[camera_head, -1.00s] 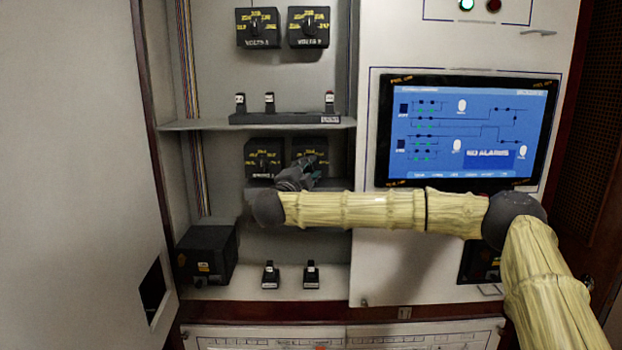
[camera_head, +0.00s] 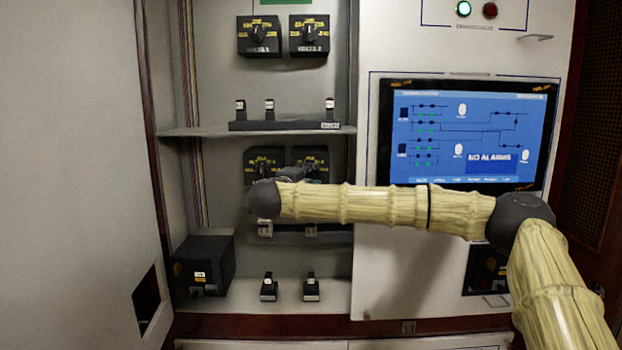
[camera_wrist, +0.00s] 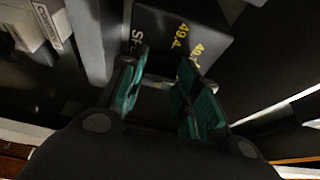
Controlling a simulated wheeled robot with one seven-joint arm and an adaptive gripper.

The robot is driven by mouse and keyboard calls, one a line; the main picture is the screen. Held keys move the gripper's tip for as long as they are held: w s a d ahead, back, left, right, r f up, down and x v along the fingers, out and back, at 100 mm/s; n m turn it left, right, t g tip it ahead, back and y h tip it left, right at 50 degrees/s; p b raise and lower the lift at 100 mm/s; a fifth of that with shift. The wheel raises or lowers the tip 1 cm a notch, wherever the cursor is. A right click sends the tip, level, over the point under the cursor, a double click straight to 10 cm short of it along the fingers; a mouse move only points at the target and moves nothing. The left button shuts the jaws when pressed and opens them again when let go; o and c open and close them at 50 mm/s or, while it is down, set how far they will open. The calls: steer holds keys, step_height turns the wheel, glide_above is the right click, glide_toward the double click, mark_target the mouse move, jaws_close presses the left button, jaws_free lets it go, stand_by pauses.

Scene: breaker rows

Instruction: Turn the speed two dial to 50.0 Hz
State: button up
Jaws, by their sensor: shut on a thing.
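The speed two dial (camera_head: 312,154) is a black box with yellow markings, the right one of a pair under the shelf in the head view. My gripper (camera_head: 306,172) reaches in front of it and hides its lower part. In the wrist view, the dial box (camera_wrist: 180,35) shows yellow figures that look like 49.4 and a partly covered white label. My gripper's green-padded fingers (camera_wrist: 163,78) are shut on its knob, which is mostly hidden between them. The pointer's reading cannot be made out. The left dial (camera_head: 264,160) of the pair stands beside it.
A shelf (camera_head: 180,131) with a row of black switches runs above the dials. Two volts dials (camera_head: 258,36) are higher up. Small breakers (camera_head: 265,228) sit just below my wrist, and others (camera_head: 311,288) stand lower. A blue screen (camera_head: 465,135) is at the right.

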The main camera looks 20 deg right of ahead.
steer(key=o, duration=1)
steer(key=v, duration=1.1)
steer(key=shift+s, duration=0.45)
steer(key=shift+a, duration=0.15)
